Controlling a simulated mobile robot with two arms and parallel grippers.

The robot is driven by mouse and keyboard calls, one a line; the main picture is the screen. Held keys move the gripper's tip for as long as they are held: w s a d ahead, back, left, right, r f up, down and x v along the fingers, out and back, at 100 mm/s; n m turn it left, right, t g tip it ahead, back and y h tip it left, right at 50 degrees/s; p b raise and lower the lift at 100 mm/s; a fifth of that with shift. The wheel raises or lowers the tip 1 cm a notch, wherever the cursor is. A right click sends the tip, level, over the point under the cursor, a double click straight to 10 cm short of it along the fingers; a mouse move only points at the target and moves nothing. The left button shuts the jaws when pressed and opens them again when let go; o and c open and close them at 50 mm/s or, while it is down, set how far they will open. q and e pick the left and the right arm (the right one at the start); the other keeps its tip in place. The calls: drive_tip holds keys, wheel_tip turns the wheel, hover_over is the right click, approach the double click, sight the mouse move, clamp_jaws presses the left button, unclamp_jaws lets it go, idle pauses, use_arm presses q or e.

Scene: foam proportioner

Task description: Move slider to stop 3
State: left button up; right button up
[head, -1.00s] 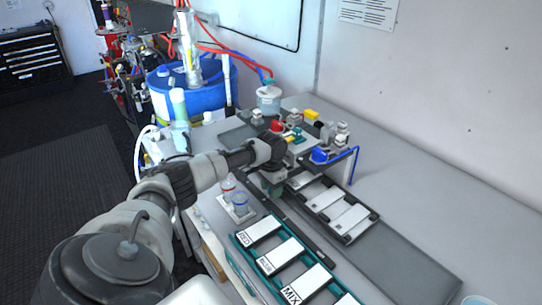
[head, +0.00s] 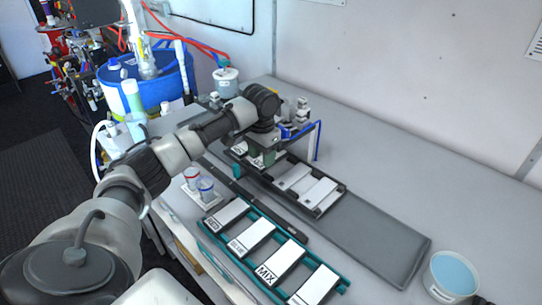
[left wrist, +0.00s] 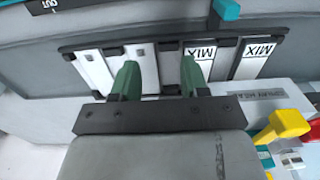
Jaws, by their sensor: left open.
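A black rack (head: 322,211) with several white plates, which looks like the slider, sits on a long grey track (head: 385,235). The rack (left wrist: 170,58) also shows in the left wrist view, with MIX labels on two plates. I cannot read stop numbers. My left gripper (head: 262,158) is above the rack's far part, partly hiding it. In the left wrist view, the open green fingers (left wrist: 158,78) point at the rack with a gap between them; whether they touch it is unclear. A small teal piece (head: 237,172) is beside the rack; it also shows in the wrist view (left wrist: 228,9).
A teal rack (head: 205,222) with labelled plates lies at the front. Two small cups (head: 199,184) stand left of it. A blue pipe (head: 318,140) rises behind the slider rack. A blue-filled tub (head: 452,274) is at right. The track's right part is bare.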

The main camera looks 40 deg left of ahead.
use_arm(q)
drive_tip(key=shift+w+d+r, duration=0.15)
drive_tip(key=shift+d+r, duration=0.3)
drive_tip(key=shift+d, duration=0.2)
drive_tip(key=shift+w+d+r, duration=0.15)
drive_tip(key=shift+d+r, duration=0.25)
drive_tip(key=shift+d, duration=0.25)
